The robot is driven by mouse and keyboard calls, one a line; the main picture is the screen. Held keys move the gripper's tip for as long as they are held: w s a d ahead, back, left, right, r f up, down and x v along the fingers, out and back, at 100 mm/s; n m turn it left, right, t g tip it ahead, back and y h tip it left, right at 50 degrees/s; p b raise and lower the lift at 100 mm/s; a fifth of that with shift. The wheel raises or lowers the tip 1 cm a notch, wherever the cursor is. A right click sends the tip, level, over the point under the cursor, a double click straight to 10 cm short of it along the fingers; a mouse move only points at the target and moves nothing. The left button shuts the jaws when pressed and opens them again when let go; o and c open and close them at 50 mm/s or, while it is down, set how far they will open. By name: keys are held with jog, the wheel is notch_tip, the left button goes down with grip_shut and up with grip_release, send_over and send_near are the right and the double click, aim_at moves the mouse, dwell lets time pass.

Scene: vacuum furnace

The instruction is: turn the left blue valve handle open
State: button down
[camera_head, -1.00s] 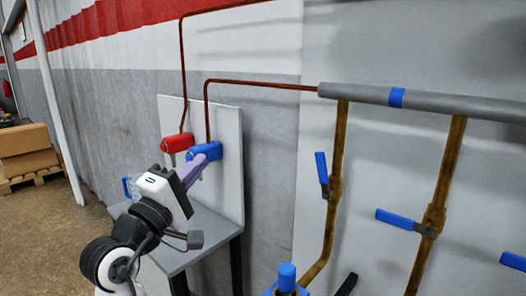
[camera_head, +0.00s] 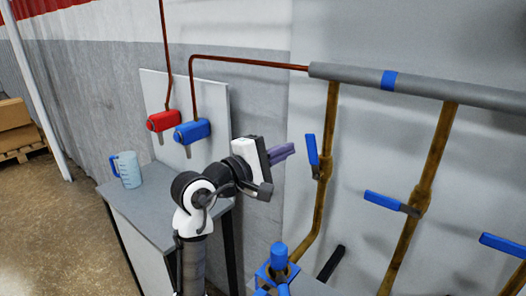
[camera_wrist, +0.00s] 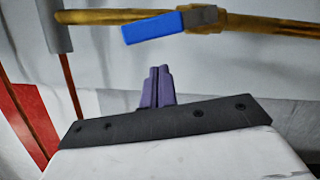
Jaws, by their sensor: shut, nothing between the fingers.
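The left blue valve handle (camera_head: 312,156) stands nearly upright, in line with its brown vertical pipe (camera_head: 328,125). In the wrist view the blue handle (camera_wrist: 153,27) lies beyond my fingertips, next to a brown pipe (camera_wrist: 270,25). My gripper (camera_head: 292,150) has its purple fingers together and points right toward the handle, just left of it in the head view. The fingers (camera_wrist: 157,72) are empty in the wrist view. They appear apart from the handle.
Other blue handles (camera_head: 385,201) (camera_head: 503,246) sit to the right. A grey pipe (camera_head: 430,90) runs above. A blue-topped fitting (camera_head: 279,256) stands below. A table (camera_head: 150,205) with a blue jug (camera_head: 128,170) and red and blue taps (camera_head: 163,121) (camera_head: 192,131) is at the left.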

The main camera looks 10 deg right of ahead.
aim_at(307, 146)
jog(key=shift+s+d+r, duration=0.2)
jog(key=shift+s+d, duration=0.15)
jog(key=shift+s, duration=0.15)
jog(key=shift+s+d+r, duration=0.15)
jog(key=shift+s+d, duration=0.15)
jog(key=shift+s, duration=0.15)
jog(key=m+p, duration=0.1)
jog(key=s+d+r+m+p, duration=0.1)
jog(key=m+p, duration=0.1)
jog(key=shift+s+r+y, duration=0.1)
jog(key=shift+s+y, duration=0.1)
jog(key=shift+y, duration=0.1)
jog(key=shift+w, duration=0.1)
